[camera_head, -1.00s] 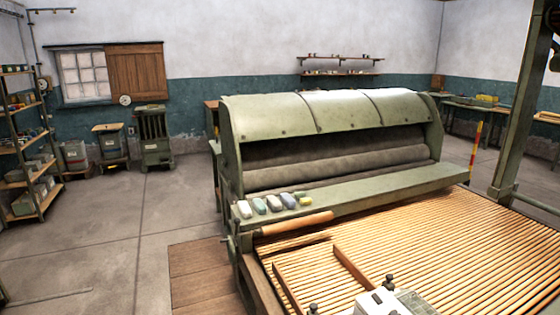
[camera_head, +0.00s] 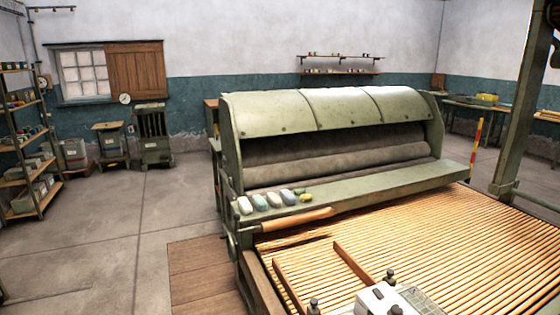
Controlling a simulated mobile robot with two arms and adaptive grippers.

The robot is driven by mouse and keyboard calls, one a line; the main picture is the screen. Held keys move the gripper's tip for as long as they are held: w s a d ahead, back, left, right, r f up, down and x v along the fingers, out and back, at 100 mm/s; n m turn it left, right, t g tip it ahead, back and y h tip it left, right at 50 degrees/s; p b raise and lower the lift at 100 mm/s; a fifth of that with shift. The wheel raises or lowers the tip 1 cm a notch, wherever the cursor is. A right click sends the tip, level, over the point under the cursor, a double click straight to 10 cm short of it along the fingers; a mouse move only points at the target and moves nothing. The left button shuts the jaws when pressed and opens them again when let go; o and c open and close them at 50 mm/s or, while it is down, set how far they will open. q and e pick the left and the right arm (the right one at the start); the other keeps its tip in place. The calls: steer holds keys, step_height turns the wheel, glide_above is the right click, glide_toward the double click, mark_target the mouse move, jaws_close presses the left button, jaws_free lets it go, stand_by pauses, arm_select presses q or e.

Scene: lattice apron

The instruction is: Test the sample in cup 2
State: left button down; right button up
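No cup that I can make out as cup 2 shows in the head view. A white and grey device (camera_head: 385,300) with a panel on its right side sits at the bottom edge, on the slatted wooden bed, and is partly cut off. Its kind is not clear. Several small rounded pieces (camera_head: 260,202), white, grey-blue and yellow-green, lie in a row on the green ledge of the machine. Neither of my grippers is in view.
A large green roller machine (camera_head: 320,112) fills the middle. The slatted bed (camera_head: 440,240) extends from it to the right. Shelves (camera_head: 22,140) stand at the left wall, and small machines (camera_head: 154,135) stand at the back. The floor at left (camera_head: 90,230) is clear.

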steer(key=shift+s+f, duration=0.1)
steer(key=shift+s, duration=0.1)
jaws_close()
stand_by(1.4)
